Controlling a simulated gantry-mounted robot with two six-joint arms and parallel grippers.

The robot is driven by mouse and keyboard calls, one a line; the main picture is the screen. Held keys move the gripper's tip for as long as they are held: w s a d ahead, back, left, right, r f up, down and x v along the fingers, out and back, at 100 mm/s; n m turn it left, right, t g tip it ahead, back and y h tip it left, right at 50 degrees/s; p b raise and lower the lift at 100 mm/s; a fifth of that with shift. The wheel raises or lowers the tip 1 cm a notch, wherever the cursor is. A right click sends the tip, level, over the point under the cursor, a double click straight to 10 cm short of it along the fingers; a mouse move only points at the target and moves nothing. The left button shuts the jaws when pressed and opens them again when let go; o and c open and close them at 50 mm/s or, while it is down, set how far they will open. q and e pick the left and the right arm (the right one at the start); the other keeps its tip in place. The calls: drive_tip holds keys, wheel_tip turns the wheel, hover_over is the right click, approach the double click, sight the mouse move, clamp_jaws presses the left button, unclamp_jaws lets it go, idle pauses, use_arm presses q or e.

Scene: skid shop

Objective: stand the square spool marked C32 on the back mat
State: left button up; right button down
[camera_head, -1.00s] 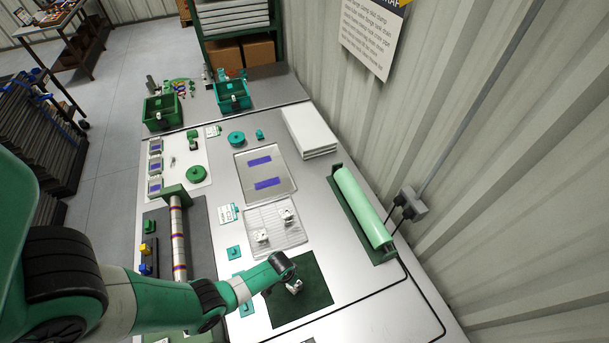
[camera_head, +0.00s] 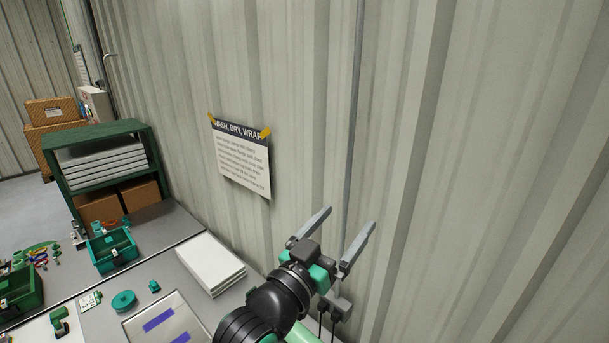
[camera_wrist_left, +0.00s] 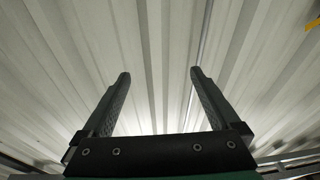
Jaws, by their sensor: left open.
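My left gripper (camera_head: 335,238) is raised in front of the corrugated wall in the head view. Its two fingers are spread wide with nothing between them. The left wrist view shows the same open, empty fingers (camera_wrist_left: 160,100) against the wall panels. The square spool marked C32 and the back mat cannot be made out in either view now; the part of the bench nearer to me is out of the picture. My right gripper is not in view.
The corrugated wall (camera_head: 440,150) stands close behind my left gripper and carries a paper notice (camera_head: 240,160). On the bench lie a stack of white sheets (camera_head: 210,264), a teal bin (camera_head: 112,250) and a clear tray with purple strips (camera_head: 172,318). A green shelf (camera_head: 105,160) stands behind.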

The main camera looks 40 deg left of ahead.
use_arm(q)
drive_tip(key=s+d+r+t+h+p, duration=0.1)
drive_tip(key=s+d+r+t, duration=0.1)
drive_tip(key=s+r, duration=0.3)
drive_tip(key=s+d+r+m+t+h+p, duration=0.1)
drive_tip(key=s+r, duration=0.5)
drive_tip(key=r, duration=0.7)
drive_tip(key=s+d+r+m+t+h+p, duration=0.1)
drive_tip(key=s+d+r+t+p, duration=0.2)
drive_tip(key=r, duration=0.6)
drive_tip(key=shift+s+t, duration=0.6)
drive_tip(key=shift+s, duration=0.6)
